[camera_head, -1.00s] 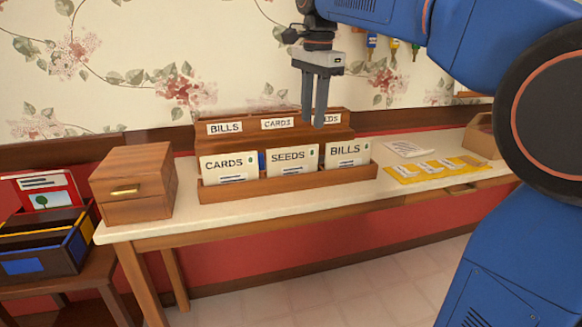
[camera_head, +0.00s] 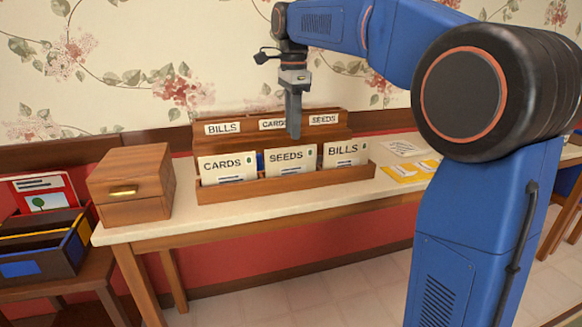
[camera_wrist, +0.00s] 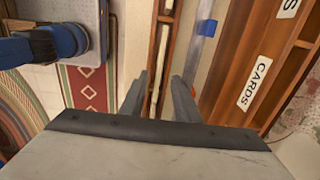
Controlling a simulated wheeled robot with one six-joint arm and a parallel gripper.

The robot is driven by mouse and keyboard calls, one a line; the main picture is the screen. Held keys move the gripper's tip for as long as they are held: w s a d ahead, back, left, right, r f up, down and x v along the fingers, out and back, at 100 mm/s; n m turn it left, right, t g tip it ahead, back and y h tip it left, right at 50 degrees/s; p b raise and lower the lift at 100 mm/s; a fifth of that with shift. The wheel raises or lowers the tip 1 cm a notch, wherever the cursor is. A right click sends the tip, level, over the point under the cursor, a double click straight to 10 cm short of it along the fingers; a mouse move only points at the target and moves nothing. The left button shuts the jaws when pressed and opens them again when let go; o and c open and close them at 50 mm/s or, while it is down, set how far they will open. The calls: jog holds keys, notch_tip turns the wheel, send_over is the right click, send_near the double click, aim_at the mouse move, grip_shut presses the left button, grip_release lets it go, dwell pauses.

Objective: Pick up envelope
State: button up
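Three cream envelopes stand upright in a low wooden tray (camera_head: 290,189) on the table: CARDS (camera_head: 226,167) at left, SEEDS (camera_head: 291,160) in the middle and BILLS (camera_head: 345,154) at right. My gripper (camera_head: 294,136) points down, its tips in front of the rear rack and just above the SEEDS envelope's top in the head view. In the wrist view the fingers (camera_wrist: 160,82) are apart, with a thin pale envelope edge (camera_wrist: 166,50) below and between them. I see no contact with the envelope.
A stepped wooden rack (camera_head: 262,133) labelled BILLS, CARDS and SEEDS stands close behind the envelopes. A small drawer box (camera_head: 130,183) is at left. Yellow and white papers (camera_head: 410,170) lie at right. A dark file box (camera_head: 46,250) sits at far left.

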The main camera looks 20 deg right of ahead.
aim_at(291, 148)
notch_tip(291, 148, down, 4)
jog(key=shift+r, duration=0.1)
jog(key=shift+s+a+f, duration=0.1)
jog(key=shift+a+f, duration=0.1)
jog(key=shift+f, duration=1.15)
jog(key=shift+a+f, duration=0.15)
jog(key=shift+f, duration=1.15)
grip_shut()
